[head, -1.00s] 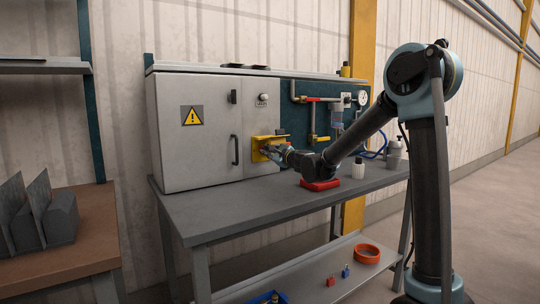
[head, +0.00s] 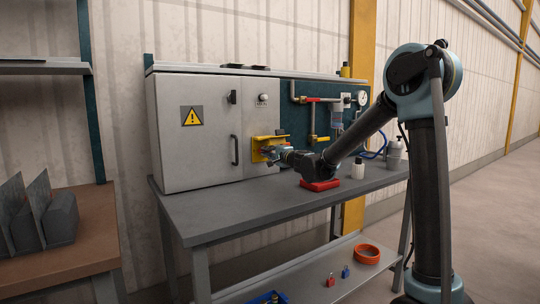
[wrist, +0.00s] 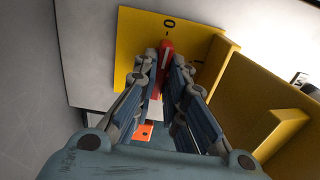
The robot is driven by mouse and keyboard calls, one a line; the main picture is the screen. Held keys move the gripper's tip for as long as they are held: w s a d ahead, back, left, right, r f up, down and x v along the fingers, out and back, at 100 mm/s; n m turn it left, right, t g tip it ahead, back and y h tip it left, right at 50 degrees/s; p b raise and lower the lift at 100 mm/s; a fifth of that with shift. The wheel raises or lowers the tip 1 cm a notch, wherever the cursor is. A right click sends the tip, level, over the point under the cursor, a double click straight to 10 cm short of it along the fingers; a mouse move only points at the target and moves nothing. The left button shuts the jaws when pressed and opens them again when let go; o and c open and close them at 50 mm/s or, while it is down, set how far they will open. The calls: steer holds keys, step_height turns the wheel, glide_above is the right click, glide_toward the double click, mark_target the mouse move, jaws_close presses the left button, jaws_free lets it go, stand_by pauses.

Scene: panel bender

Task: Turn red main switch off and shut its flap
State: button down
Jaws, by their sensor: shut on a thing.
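The red switch handle (wrist: 166,50) stands between my fingertips in the wrist view. Its visible end points up at the 0 mark on the yellow plate (wrist: 135,45). My gripper (wrist: 164,66) is shut on the handle, and the fingers hide much of it. The yellow flap (wrist: 255,95) stands open to the right of the plate, apart from the fingers. An orange-red piece with a small hole (wrist: 143,131) shows below, between the finger linkages. In the head view my gripper (head: 268,152) is at the yellow switch box (head: 262,140) on the cabinet front.
The grey cabinet (head: 190,150) has a black handle and a warning sign. It stands on the workbench (head: 230,205). A red object (head: 320,185) lies under my forearm, with a white bottle (head: 357,168) to its right. Pipes and a gauge are on the panel behind.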

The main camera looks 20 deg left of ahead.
steer(key=shift+s+a+n, duration=0.15)
steer(key=shift+n, duration=0.15)
steer(key=c, duration=1.6)
jaws_free()
steer(key=shift+f, duration=0.1)
steer(key=shift+c, duration=0.2)
steer(key=v, duration=1.2)
